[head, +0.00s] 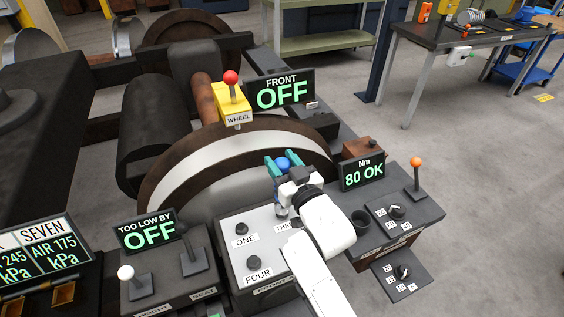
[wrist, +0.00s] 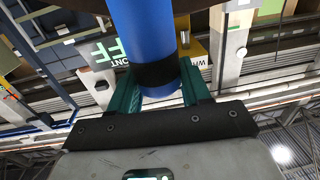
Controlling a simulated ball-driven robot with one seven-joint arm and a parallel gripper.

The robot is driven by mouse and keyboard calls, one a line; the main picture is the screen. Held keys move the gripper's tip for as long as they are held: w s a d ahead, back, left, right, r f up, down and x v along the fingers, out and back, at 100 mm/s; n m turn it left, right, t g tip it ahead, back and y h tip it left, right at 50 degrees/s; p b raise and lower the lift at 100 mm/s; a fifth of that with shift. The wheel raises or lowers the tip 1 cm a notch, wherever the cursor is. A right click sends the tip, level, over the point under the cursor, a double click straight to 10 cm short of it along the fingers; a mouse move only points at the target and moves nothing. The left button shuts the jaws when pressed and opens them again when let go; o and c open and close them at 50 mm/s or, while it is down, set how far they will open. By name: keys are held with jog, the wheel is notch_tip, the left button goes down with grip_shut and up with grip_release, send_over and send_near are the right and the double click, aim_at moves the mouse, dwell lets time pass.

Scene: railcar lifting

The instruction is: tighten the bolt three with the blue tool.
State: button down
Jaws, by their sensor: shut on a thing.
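My gripper (head: 282,161), with teal fingers, is shut on the blue tool (head: 283,164). In the wrist view the blue tool (wrist: 145,40) is a thick blue cylinder with a black band, held between the teal fingers (wrist: 158,92). The gripper is over the upper right of the light grey bolt panel (head: 231,220). Dark bolts ONE (head: 240,229) and FOUR (head: 254,262) are visible. A display (head: 362,172) reads "Nm 80 OK".
Right of the panel is a dark console (head: 425,210) with an orange-knobbed lever (head: 416,163), dials and a round holder (head: 360,218). A large wheel (head: 230,150) stands behind. Signs read FRONT OFF (head: 281,93) and TOO LOW BY OFF (head: 147,232).

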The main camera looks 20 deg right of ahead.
jog(key=shift+f+b, duration=1.65)
jog(key=shift+f, duration=0.25)
dwell(3.1)
jog(key=shift+r, duration=0.1)
jog(key=shift+r+p, duration=3)
jog(key=shift+r, duration=0.65)
